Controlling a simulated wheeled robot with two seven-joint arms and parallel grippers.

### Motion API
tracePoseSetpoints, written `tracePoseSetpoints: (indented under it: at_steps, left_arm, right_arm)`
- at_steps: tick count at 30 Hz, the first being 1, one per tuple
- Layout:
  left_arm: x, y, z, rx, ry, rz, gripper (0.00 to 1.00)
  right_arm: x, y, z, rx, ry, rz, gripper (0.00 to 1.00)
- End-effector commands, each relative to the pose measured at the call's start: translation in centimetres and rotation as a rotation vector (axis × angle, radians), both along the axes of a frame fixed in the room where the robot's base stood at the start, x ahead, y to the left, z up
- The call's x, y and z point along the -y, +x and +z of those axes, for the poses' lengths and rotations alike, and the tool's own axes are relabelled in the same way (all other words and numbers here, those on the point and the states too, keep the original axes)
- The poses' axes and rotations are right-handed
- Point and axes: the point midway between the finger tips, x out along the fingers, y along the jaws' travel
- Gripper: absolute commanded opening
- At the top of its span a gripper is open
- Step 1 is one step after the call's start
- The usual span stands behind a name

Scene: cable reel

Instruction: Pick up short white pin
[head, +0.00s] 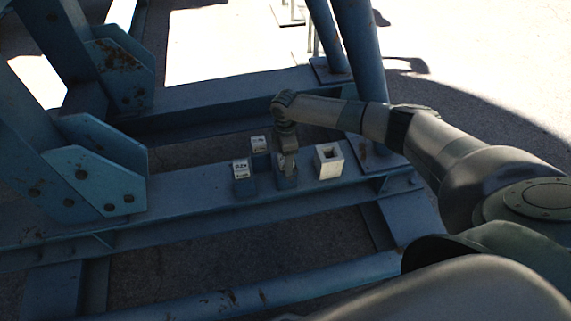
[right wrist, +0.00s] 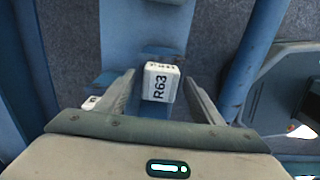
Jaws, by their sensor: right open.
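A white pin marked R63 (right wrist: 160,82) sits between the spread fingers of my right gripper (right wrist: 161,76) in the right wrist view, with visible gaps on both sides. In the head view my right gripper (head: 288,164) points down over a small blue block (head: 286,182) on the blue beam, and it hides what is at the block's top. Two more white-topped pieces with dark markings, a front one (head: 241,168) and a rear one (head: 259,144), stand to its left. I cannot tell the pins' lengths. My left gripper is not in view.
The blue beam (head: 190,218) carries these pieces. Blue bolted plates (head: 97,170) rise at the left, and blue posts (head: 358,50) stand behind my right arm.

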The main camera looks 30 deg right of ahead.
Motion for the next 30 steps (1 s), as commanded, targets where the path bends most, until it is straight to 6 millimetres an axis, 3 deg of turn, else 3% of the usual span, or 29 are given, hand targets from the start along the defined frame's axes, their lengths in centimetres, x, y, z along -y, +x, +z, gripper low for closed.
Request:
tracePoseSetpoints:
  at_steps: [9, 16, 25, 30]
  left_arm:
    - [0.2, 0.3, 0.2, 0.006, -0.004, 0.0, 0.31]
    - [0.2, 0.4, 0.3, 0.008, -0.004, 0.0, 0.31]
    - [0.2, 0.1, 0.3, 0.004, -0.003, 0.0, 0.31]
    - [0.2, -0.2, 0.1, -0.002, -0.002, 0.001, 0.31]
  right_arm:
    - [0.0, 0.0, 0.0, 0.0, 0.0, 0.0, 0.59]
    - [0.0, 0.0, 0.1, 0.0, 0.0, 0.0, 0.04]
    - [0.0, 0.1, 0.3, 0.001, 0.001, 0.0, 0.02]
    - [0.0, 0.2, 1.5, 0.002, 0.001, 0.0, 0.02]
